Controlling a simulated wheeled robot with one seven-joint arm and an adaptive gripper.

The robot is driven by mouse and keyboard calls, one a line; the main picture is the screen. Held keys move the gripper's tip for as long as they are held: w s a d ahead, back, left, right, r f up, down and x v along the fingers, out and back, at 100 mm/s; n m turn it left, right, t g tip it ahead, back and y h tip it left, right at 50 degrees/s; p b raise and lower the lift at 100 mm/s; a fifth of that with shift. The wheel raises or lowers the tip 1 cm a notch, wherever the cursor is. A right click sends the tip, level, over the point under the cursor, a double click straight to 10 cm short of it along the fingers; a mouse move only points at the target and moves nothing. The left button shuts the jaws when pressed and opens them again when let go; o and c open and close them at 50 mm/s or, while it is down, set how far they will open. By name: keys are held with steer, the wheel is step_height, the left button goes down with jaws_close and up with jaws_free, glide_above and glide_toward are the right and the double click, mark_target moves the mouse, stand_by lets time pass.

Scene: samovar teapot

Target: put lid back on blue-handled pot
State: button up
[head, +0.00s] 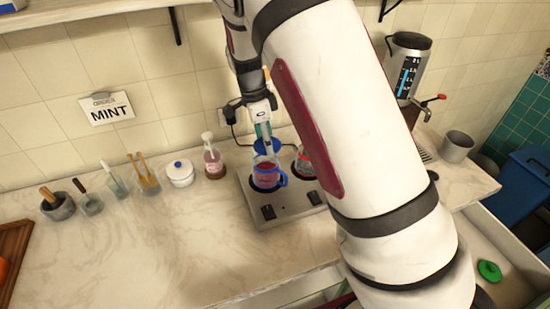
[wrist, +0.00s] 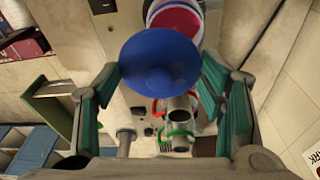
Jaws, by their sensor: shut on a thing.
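My gripper (head: 263,130) points down over the two-burner hot plate and is shut on a blue lid (head: 266,146). In the wrist view the round blue lid (wrist: 160,62) sits between the two green-padded fingers of my gripper (wrist: 160,75). The blue-handled pot (head: 266,178), clear with reddish contents, stands on the left burner just below the lid. The lid appears raised above the pot's mouth; the exact gap is hard to tell. In the wrist view part of this pot (wrist: 177,18) shows beyond the lid, which covers the rest.
A second pot (head: 304,160) with red stands on the right burner of the hot plate (head: 285,208), partly behind my arm. A pump bottle (head: 213,158) and white lidded jar (head: 180,174) stand left. A green lid (head: 489,271) lies lower right. The front-left counter is clear.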

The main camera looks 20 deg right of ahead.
mark_target(264, 150)
steer(key=shift+w+r, duration=0.2)
steer(key=shift+w, duration=0.9)
steer(key=shift+f+b, duration=0.6)
steer(key=shift+f, duration=2.5)
steer(key=shift+f, duration=0.15)
steer(key=o, duration=1)
steer(key=shift+o, duration=0.3)
steer(key=shift+o, duration=1.4)
steer(key=shift+r+p, duration=0.7)
steer(key=shift+r, duration=2.85)
